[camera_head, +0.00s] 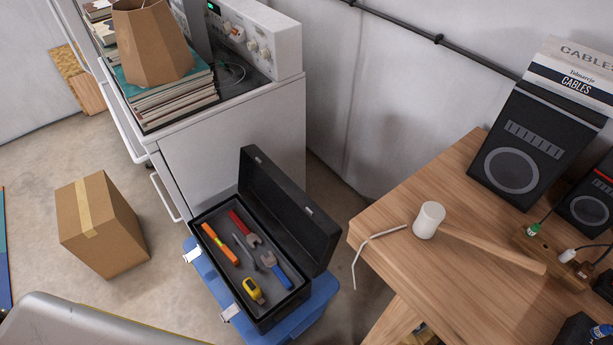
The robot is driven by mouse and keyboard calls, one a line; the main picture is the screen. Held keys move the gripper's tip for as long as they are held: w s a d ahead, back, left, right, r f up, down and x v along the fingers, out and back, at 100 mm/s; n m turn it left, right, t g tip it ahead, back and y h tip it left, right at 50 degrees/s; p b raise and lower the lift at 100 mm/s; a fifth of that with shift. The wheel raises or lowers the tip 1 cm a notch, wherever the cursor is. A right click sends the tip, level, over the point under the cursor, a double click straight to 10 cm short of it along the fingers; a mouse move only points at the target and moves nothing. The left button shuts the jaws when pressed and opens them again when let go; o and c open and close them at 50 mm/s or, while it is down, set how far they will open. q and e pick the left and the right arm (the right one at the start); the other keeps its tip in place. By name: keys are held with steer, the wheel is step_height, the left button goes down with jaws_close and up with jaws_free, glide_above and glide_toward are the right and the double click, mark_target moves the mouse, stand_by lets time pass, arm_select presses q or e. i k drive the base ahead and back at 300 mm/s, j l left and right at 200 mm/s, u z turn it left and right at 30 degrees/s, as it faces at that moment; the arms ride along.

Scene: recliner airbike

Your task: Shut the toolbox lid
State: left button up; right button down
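A black toolbox (246,299) stands on a blue bin, low between the white cabinet and the wooden table. Its lid (288,211) is open and tilted up on the right side, beside the table's left edge. Neither of my grippers is in view.
A blue bin (312,314) supports the toolbox. A cardboard box (100,225) sits on the floor to the left. The wooden table (420,270) at right carries a mallet (429,220), speakers (516,150) and cables. Floor between box and toolbox is clear.

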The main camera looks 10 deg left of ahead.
mark_target(304, 229)
steer(key=i+u, duration=0.15)
steer(key=u, duration=0.25)
steer(key=i+l+u, duration=0.1)
steer(key=u, duration=0.25)
steer(key=i+l+u, duration=0.1)
steer(key=u, duration=0.3)
